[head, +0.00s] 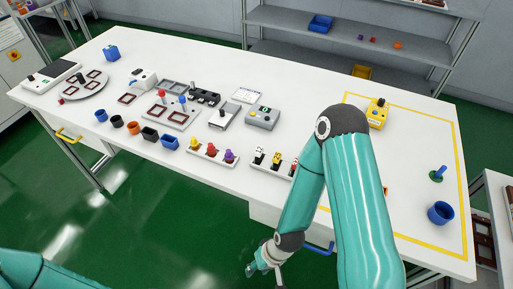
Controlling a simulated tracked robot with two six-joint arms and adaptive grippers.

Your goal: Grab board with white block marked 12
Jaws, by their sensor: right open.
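A white board (256,165) near the front edge of the table carries several small upright blocks, among them a white and black block (260,155). The number 12 cannot be read at this size. My right arm covers the board's right end. My right gripper (262,268) is low in the picture, in front of the table's front edge and apart from the board. It is open, and I see nothing held in it. Only a teal part of my left arm shows at the lower left; its gripper is out of view.
Several small cups, including a blue cup (101,116), line the front edge. A yellow device (377,116) and a blue pot (440,212) stand at the right, with free tabletop between.

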